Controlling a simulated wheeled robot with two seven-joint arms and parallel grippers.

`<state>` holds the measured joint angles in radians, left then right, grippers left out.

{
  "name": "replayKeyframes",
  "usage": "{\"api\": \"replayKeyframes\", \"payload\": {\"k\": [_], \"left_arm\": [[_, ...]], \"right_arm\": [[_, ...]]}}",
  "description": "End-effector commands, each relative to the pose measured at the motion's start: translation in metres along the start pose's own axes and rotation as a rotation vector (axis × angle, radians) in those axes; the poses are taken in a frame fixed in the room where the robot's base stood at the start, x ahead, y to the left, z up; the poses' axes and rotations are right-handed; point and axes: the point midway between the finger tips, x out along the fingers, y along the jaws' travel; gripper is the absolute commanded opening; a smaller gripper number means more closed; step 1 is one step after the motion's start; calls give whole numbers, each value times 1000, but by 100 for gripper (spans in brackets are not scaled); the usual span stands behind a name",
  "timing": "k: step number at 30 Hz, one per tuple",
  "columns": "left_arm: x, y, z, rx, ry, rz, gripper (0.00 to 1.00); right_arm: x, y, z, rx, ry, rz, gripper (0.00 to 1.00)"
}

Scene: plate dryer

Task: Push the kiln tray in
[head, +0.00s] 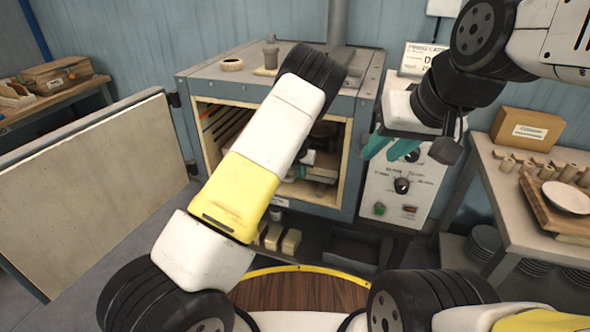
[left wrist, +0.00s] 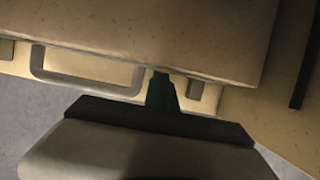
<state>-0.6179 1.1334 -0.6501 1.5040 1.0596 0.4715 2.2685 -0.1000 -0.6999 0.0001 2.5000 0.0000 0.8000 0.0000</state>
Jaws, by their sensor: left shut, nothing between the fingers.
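The kiln (head: 270,100) stands open in the middle of the head view, its door swung out to the left. My left arm reaches across its opening and hides much of the inside. The kiln tray (head: 322,172) shows only in part to the right of the arm. In the left wrist view, the tray's pale front (left wrist: 200,70) with a metal handle (left wrist: 85,88) fills the upper part. My left gripper (head: 292,173) is shut and empty, its green fingertips (left wrist: 160,90) at the tray's front edge beside the handle; contact is unclear. My right gripper (head: 390,148) is open and empty, before the control panel.
The kiln door (head: 95,190) blocks the left side. A control panel (head: 400,195) stands right of the opening. A side table (head: 500,190) at the right holds a cardboard box (head: 526,129) and a board with a plate. A round wooden top (head: 300,292) lies in front.

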Motion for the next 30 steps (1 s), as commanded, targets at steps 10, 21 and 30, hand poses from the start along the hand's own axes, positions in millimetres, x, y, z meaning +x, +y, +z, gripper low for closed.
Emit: {"api": "replayKeyframes", "payload": {"k": [10,21,30], "left_arm": [[-60,0,-27,-5,-3,-5,0],[-86,2,-98,-6,-2,-5,0],[-114,-2,-104,94,-29,-38,0]], "right_arm": [[0,0,0,0,0,0,31],[0,0,0,0,0,0,31],[0,0,0,0,0,0,31]]}}
